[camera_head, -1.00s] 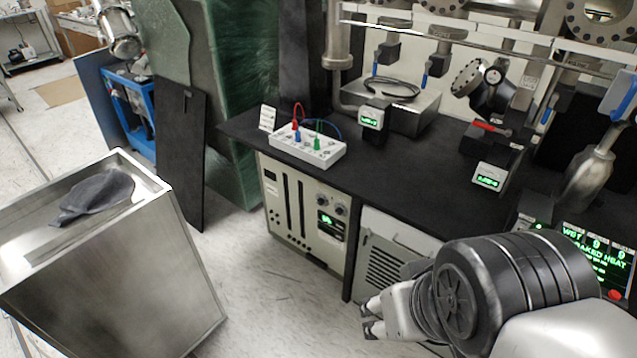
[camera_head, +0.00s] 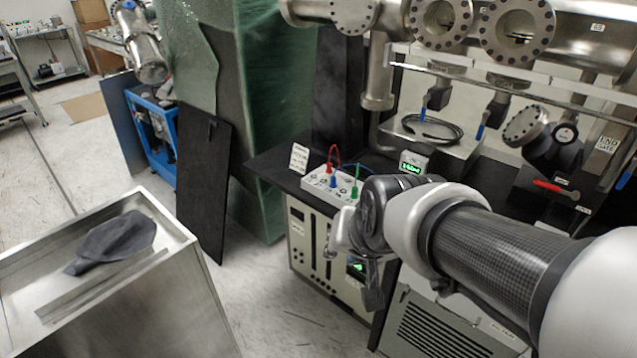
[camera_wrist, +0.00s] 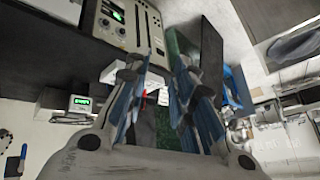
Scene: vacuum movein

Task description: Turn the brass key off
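I cannot make out a brass key in either view. The cream instrument panel (camera_head: 305,240) with dark slots, knobs and a green display stands under the black bench, partly hidden by my arm. It also shows at the top of the wrist view (camera_wrist: 131,33). My gripper (camera_head: 352,268) is in front of this panel in the head view and covers part of its right side. In the wrist view my gripper (camera_wrist: 158,75) has its two fingers apart with nothing held between them. I cannot tell how far it is from the panel.
A white socket box (camera_head: 318,184) with coloured plugs sits on the black bench (camera_head: 272,165). A metal cart (camera_head: 150,310) with a dark cloth (camera_head: 115,242) stands at the left. A dark board (camera_head: 204,185) leans by green-wrapped equipment (camera_head: 255,110). Pale floor is clear between cart and bench.

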